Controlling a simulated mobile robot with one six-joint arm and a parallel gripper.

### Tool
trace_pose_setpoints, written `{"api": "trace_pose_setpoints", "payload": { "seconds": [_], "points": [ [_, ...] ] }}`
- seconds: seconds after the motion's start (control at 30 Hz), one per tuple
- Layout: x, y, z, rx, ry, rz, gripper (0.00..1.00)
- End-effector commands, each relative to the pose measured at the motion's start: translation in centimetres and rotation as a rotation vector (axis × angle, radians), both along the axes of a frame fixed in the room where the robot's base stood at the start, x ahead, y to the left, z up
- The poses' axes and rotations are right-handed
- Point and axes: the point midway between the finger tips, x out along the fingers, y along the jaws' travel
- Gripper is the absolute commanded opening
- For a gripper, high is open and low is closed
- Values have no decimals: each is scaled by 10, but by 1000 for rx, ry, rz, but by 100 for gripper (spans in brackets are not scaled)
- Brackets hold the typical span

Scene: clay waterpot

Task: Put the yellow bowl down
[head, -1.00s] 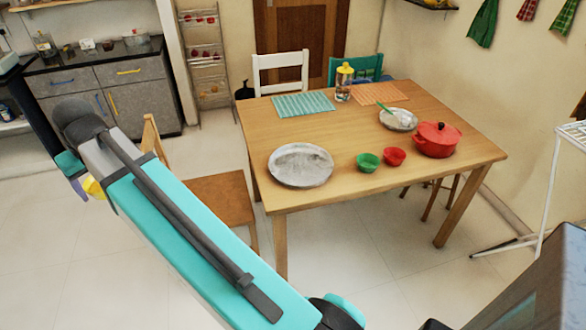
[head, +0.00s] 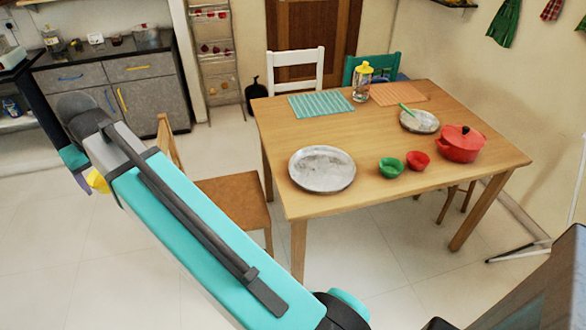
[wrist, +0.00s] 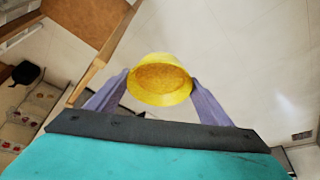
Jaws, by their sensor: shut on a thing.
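The yellow bowl (wrist: 160,80) is between the two purple fingers of my gripper (wrist: 158,92) in the wrist view, with its open side toward the camera. My gripper is shut on it and holds it above the pale floor. In the head view the bowl (head: 98,181) shows only as a small yellow part at the left, mostly hidden behind my arm. The wooden table (head: 350,200) stands to the right, well apart from the bowl.
On the table are a grey plate (head: 321,170), a green bowl (head: 390,168), a red bowl (head: 417,161) and a red pot (head: 460,144). A wooden chair (head: 235,196) stands between my arm and the table. The table's front left corner is bare.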

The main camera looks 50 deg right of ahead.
Motion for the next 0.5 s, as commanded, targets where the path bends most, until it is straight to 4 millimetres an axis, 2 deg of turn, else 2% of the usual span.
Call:
{"api": "trace_pose_setpoints", "payload": {
  "seconds": [0.5],
  "points": [
    [0, -19, 0, 0, 0, -26, 51]
  ]
}}
